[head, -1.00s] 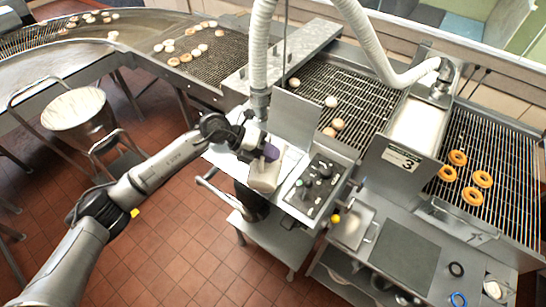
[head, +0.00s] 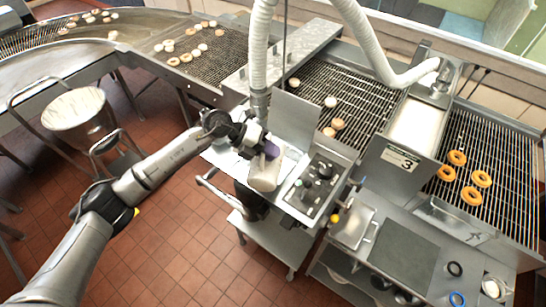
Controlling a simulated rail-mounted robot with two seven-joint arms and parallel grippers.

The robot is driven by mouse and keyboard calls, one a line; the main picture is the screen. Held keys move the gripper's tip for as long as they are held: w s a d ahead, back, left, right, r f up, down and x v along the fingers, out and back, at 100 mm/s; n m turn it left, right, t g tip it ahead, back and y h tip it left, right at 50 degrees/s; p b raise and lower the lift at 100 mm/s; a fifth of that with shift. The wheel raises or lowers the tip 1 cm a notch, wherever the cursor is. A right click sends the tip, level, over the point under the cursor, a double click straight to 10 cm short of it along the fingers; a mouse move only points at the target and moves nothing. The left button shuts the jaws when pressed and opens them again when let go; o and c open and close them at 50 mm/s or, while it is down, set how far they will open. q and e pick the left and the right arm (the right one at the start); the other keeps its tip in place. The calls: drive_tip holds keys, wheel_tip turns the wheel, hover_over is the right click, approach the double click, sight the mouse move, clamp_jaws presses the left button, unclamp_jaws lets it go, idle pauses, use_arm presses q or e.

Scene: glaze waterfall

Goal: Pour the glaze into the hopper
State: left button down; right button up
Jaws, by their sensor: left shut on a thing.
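My left gripper (head: 262,150) comes in from the left and is shut on a whitish container (head: 264,174), which looks like the glaze jug. The container is tilted only slightly, if at all, and is held over the steel machine top beside the control box. The hopper is not clearly visible; the steel housing (head: 296,112) with an upright panel stands right behind the container, and the gripper and container cover part of it. What is inside the container cannot be seen. My right gripper is not in view.
A control box with knobs (head: 318,188) sits just right of the container. A white hose (head: 259,50) hangs down close behind the gripper. Wire conveyors carry pale donuts behind and golden donuts (head: 480,179) at right. A bucket (head: 80,115) stands at left.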

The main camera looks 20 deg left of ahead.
use_arm(q)
drive_tip(key=shift+w+a, duration=0.1)
drive_tip(key=shift+w, duration=0.35)
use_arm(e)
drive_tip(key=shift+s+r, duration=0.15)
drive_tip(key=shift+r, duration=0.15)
use_arm(q)
drive_tip(key=shift+w+a+r+n+g+p, duration=0.1)
drive_tip(key=shift+w+r+n+g+p, duration=0.1)
drive_tip(key=shift+w+n+g+p, duration=0.3)
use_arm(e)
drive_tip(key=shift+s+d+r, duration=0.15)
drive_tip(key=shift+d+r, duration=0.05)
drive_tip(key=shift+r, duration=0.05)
